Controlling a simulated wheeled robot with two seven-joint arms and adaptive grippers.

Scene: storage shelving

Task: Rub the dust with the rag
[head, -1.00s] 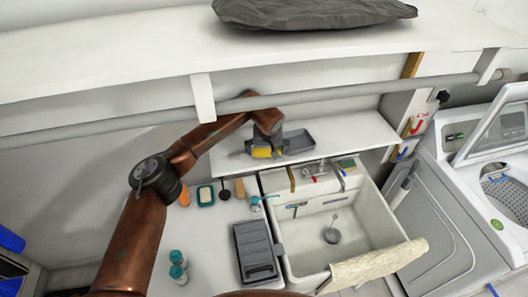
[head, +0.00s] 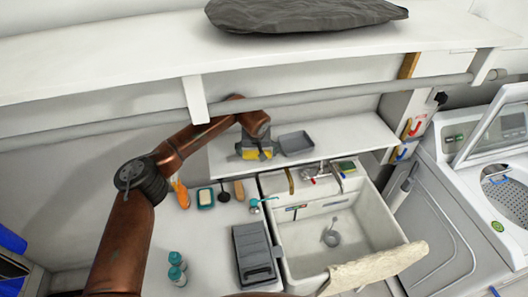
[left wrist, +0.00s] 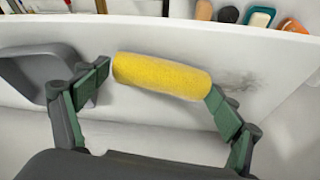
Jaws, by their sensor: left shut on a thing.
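The rag is a yellow roll (left wrist: 160,76) held crosswise between the green pads of my left gripper in the left wrist view. My left gripper (head: 257,152) is shut on it, low over the white shelf (head: 350,134) in the head view. The rag appears at or just above the shelf surface; I cannot tell if it touches. A dark smudge of dust (left wrist: 237,80) marks the shelf just right of the rag in the left wrist view. In the head view the dust cannot be made out. My right gripper is not in view.
A grey tray (head: 297,143) sits on the shelf close to the right of the gripper. A soap dish (head: 205,198) and brushes lie on the counter below, left of the sink (head: 372,232). A rail (head: 330,94) and upper shelf (head: 130,68) run above the arm.

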